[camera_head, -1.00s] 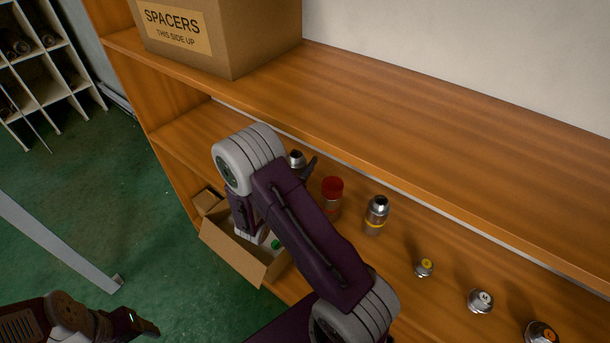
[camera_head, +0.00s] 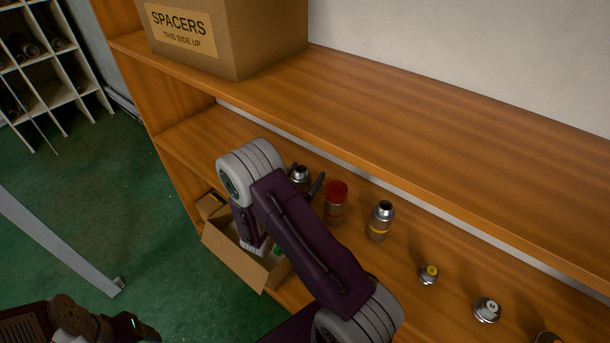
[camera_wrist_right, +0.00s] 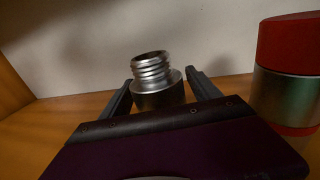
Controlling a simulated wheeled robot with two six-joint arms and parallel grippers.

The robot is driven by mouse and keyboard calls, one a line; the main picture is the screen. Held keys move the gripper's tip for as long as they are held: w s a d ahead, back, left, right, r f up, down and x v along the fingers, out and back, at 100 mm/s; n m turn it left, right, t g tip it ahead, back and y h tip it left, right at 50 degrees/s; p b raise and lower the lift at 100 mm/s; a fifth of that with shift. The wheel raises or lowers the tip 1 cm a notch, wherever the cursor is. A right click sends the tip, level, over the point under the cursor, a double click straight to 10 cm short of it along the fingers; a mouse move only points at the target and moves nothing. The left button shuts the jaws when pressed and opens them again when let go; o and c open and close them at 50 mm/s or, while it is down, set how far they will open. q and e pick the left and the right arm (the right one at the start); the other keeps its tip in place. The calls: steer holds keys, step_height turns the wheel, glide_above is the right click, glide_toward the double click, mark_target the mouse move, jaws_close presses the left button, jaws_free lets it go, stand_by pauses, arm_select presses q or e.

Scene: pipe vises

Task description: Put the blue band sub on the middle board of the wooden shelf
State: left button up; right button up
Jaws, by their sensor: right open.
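A silvery metal sub (camera_head: 300,174) with a threaded neck stands upright on the wooden board below the board with the carton. In the right wrist view the same sub (camera_wrist_right: 158,85) is between the spread fingers of my right gripper (camera_wrist_right: 160,88), with a gap on each side. Its lower part and any band colour are hidden, so I cannot confirm a blue band. In the head view my right gripper (camera_head: 305,178) is partly behind my arm. My left gripper (camera_head: 145,328) is at the lower left, and its jaws cannot be made out.
A red-capped container (camera_head: 336,203) stands right of the sub, then a yellow-band sub (camera_head: 381,222) and several small round pieces. A SPACERS carton (camera_head: 235,40) is on the board above. An open cardboard box (camera_head: 236,262) is at the board's left front.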

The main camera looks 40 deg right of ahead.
steer(key=shift+r, duration=0.25)
steer(key=p+v, duration=0.1)
steer(key=v, duration=1.1)
steer(key=shift+f, duration=0.1)
